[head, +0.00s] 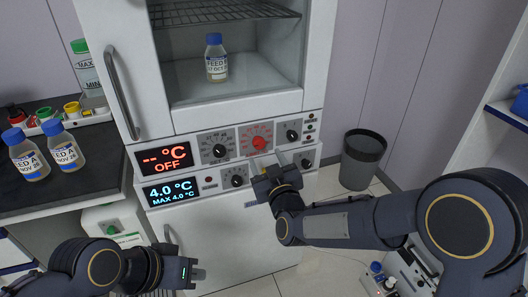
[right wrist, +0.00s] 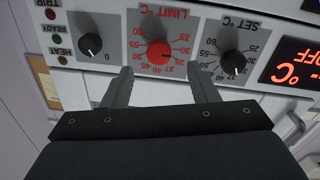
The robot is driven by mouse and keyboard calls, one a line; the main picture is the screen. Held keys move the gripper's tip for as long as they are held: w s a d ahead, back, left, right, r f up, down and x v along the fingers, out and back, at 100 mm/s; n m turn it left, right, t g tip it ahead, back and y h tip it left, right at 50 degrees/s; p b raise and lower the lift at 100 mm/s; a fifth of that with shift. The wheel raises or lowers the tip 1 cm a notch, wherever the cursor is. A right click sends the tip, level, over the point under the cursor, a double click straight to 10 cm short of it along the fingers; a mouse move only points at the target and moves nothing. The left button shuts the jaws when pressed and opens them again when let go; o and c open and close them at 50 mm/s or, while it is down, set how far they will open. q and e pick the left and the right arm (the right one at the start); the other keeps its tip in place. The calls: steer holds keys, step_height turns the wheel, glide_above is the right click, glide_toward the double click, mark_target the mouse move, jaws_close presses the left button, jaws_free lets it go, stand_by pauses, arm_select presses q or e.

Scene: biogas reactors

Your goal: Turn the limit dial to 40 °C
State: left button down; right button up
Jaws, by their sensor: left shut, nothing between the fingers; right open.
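The limit dial is a red knob (right wrist: 158,52) on a white panel, under red "LIMIT °C" lettering that appears upside down in the right wrist view. Red numbers from 25 to 60 ring it, and I cannot tell which one its pointer marks. In the head view the limit dial (head: 259,143) sits on the upper control panel. My right gripper (right wrist: 160,72) is open, its two fingers pointing at the panel on either side of the knob's line, apart from it and empty. In the head view my right gripper (head: 264,165) is just below the dial. My left gripper (head: 196,274) is shut and empty, low in front of the cabinet.
The black set dial (right wrist: 232,62) and another black knob (right wrist: 90,44) flank the limit dial. The upper display (head: 164,159) reads "-- °C OFF"; the lower display (head: 172,192) reads 4.0 °C. A feed bottle (head: 216,62) stands inside the open chamber. A bin (head: 362,160) stands right.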

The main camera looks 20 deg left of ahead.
mark_target(260, 145)
steer(key=x, duration=0.6)
steer(key=shift+w, duration=0.1)
steer(key=shift+c, duration=0.3)
